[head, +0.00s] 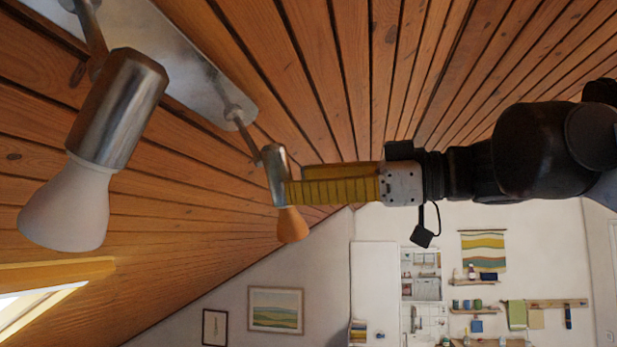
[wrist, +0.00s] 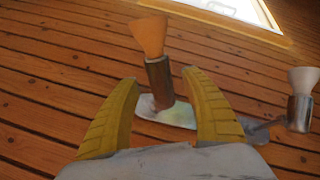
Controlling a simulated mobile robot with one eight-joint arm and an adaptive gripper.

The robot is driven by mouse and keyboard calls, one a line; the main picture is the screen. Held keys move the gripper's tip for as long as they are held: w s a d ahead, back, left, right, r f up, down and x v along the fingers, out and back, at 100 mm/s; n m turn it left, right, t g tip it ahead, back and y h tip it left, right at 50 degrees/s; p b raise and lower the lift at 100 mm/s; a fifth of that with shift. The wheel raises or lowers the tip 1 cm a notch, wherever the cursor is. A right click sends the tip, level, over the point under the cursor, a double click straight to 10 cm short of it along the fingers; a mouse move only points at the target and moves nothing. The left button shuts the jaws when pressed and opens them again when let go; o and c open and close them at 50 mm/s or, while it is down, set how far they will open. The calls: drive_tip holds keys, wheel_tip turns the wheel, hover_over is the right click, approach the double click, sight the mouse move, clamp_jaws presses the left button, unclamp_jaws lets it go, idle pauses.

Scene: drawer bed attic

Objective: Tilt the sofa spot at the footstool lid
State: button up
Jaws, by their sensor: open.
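Two spots hang from a metal ceiling plate (head: 190,50). One has a metal can (head: 276,165) and an orange bulb (head: 292,225); the other, nearer my head camera, has a metal can (head: 118,110) and a white bulb (head: 66,205). I cannot tell from labels which is the sofa spot. My gripper (head: 288,188) has its yellow fingers at the orange-bulb spot. In the wrist view my open fingers (wrist: 162,76) stand either side of that spot's can (wrist: 159,80), bulb pointing up in the picture. Contact is not clear. The footstool lid is in neither view.
The sloped wooden ceiling (head: 340,70) lies close behind the spots and my gripper. A skylight (head: 45,300) is at lower left. The white-bulb spot (wrist: 299,112) is right of my fingers in the wrist view. Wall shelves (head: 478,311) are far off.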

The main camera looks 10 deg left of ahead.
sight(272, 190)
drive_tip(key=shift+p+x, duration=0.35)
drive_tip(key=shift+x, duration=1.6)
clamp_jaws()
drive_tip(key=shift+w+a+f+y+b, duration=0.1)
drive_tip(key=shift+a+f+y+b, duration=0.1)
drive_tip(key=shift+f+y+b, duration=0.5)
drive_tip(key=shift+a+r+n+g+y+b, duration=0.15)
drive_tip(key=shift+n+g+y+b, duration=0.2)
drive_tip(key=shift+b, duration=0.4)
drive_tip(key=shift+w+a+r+n+y+b, duration=0.15)
drive_tip(key=shift+n+y+b, duration=0.15)
drive_tip(key=shift+y, duration=0.2)
drive_tip(key=shift+w+a+n+y+b, duration=0.15)
drive_tip(key=shift+y+b, duration=0.15)
drive_tip(key=shift+y, duration=0.15)
drive_tip(key=shift+s+g, duration=0.1)
drive_tip(key=shift+g, duration=0.15)
